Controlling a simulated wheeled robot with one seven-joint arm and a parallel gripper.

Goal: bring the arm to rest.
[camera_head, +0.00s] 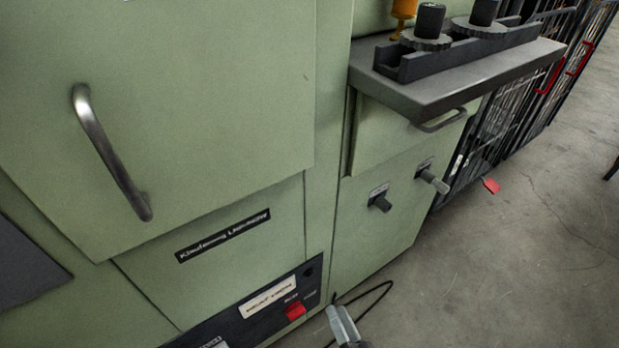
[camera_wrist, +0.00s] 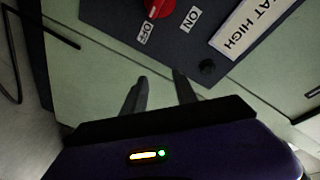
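My gripper (camera_head: 338,318) shows at the bottom of the head view, in front of the lower part of a green cabinet (camera_head: 215,100). In the wrist view its two dark fingers (camera_wrist: 160,77) stand apart with a gap between them, and nothing is held there. The fingertips point toward a dark control panel with a red switch (camera_wrist: 160,8); the switch also shows in the head view (camera_head: 295,310). Whether the fingers touch the panel cannot be told. Most of my arm is out of view.
The cabinet has a metal handle (camera_head: 112,152). A black cable (camera_head: 375,296) loops near my gripper.

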